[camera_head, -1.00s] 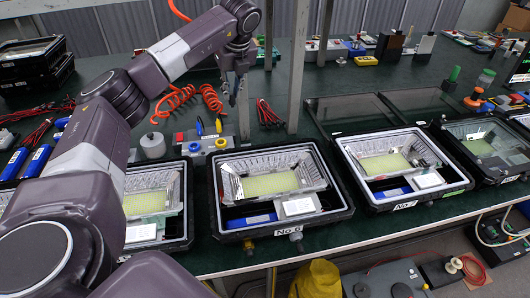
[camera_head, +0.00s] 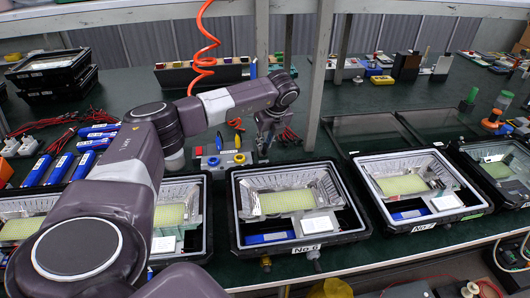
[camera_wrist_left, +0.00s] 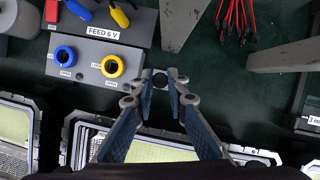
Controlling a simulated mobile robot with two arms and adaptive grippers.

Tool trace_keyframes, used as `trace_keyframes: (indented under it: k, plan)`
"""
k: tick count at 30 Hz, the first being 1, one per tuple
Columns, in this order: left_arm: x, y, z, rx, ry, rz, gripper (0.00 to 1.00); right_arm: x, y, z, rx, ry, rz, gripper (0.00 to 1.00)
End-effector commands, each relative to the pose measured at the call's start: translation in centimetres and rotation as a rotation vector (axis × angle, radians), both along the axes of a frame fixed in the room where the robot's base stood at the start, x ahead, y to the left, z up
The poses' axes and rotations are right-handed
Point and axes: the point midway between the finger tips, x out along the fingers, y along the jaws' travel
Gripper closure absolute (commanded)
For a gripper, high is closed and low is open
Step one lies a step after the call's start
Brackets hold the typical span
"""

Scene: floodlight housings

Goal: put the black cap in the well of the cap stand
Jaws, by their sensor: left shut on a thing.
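My left gripper (camera_head: 264,150) points down over the bench, just right of a grey stand with a blue and a yellow ring. In the left wrist view my left gripper (camera_wrist_left: 161,78) has its fingertips close together around a small dark round thing, which looks like the black cap (camera_wrist_left: 160,83). It is hard to tell from the dark bench. The grey stand (camera_head: 209,171), labelled "FEED 6 V", also shows in the left wrist view (camera_wrist_left: 97,49). I cannot tell whether it is the cap stand; I make out no empty well. My right gripper is out of view.
The housing No 6 (camera_head: 238,220) lies open in front of the gripper, with another housing (camera_head: 372,200) to its right. A grey metal post (camera_head: 321,80) stands behind right. Red leads (camera_wrist_left: 238,20) lie near the post. Blue batteries (camera_head: 85,165) lie at left.

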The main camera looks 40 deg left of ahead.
Motion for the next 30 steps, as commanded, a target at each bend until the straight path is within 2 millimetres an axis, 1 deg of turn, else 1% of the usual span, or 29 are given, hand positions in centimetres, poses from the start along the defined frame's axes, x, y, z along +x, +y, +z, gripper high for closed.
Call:
trace_keyframes:
  k: [4, 9, 12, 23, 24, 28, 29, 30]
  plan:
    - [-0.1, 0.0, -1.2, 0.000, 0.003, 0.000, 1.00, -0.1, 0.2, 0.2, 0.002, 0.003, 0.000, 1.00]
    - [-0.1, 0.0, -3.8, -0.001, 0.003, 0.001, 1.00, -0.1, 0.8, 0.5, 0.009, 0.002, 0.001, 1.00]
    - [-0.1, 0.0, -4.7, 0.000, 0.002, 0.001, 1.00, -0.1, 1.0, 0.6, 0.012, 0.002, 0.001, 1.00]
    - [0.0, 0.0, -5.2, -0.001, 0.000, 0.000, 1.00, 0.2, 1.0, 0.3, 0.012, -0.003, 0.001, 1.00]
    - [0.0, 0.0, -5.2, -0.001, 0.000, 0.000, 0.85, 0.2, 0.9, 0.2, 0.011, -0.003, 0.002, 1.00]
    - [0.0, 0.0, -5.1, -0.001, 0.000, 0.000, 0.71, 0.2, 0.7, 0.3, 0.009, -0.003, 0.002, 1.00]
    - [0.0, 0.0, -5.1, -0.001, 0.000, 0.000, 0.69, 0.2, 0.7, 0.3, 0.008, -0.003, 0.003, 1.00]
    - [0.0, 0.0, -5.1, -0.001, 0.000, 0.000, 0.69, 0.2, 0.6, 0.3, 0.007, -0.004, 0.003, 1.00]
